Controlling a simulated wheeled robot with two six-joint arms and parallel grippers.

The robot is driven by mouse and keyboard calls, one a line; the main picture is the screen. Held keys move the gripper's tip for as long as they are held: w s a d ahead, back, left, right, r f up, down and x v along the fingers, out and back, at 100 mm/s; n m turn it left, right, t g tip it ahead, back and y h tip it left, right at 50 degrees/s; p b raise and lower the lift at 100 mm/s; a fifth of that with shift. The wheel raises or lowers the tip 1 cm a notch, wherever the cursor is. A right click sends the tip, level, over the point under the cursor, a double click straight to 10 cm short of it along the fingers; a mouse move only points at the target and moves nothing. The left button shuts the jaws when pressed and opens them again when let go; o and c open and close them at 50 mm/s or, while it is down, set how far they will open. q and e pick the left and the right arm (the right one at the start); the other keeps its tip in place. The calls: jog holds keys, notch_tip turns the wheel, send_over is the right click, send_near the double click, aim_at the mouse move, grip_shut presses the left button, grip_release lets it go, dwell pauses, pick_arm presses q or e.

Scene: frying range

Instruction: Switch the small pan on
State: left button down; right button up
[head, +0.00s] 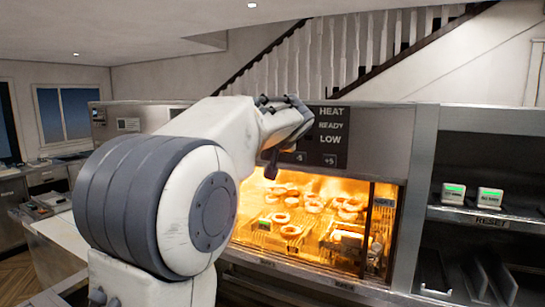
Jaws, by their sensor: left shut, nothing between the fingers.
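A dark control panel (332,138) is on the front of the metal unit, with the words HEAT, READY and LOW and buttons marked -5 and +5 (329,160). My left gripper (271,164) is in front of the panel's left part, its fingers shut and empty, pointing down near the panel's lower left. My left arm hides the left part of the panel and unit, and I cannot tell whether the fingertips touch anything. I cannot make out a small pan or its switch for certain. My right gripper is out of view.
Below the panel, a lit glass-fronted cabinet (373,228) holds several ring-shaped foods (291,231). At right, a shelf (480,216) labelled RESET carries two small devices (490,197) with green displays. A counter (62,232) stands at left.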

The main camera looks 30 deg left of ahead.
pick_arm(q)
jog(key=shift+w, duration=0.1)
jog(key=shift+w, duration=0.3)
jog(key=shift+s+b, duration=0.4)
jog(key=shift+b, duration=0.05)
dwell(0.3)
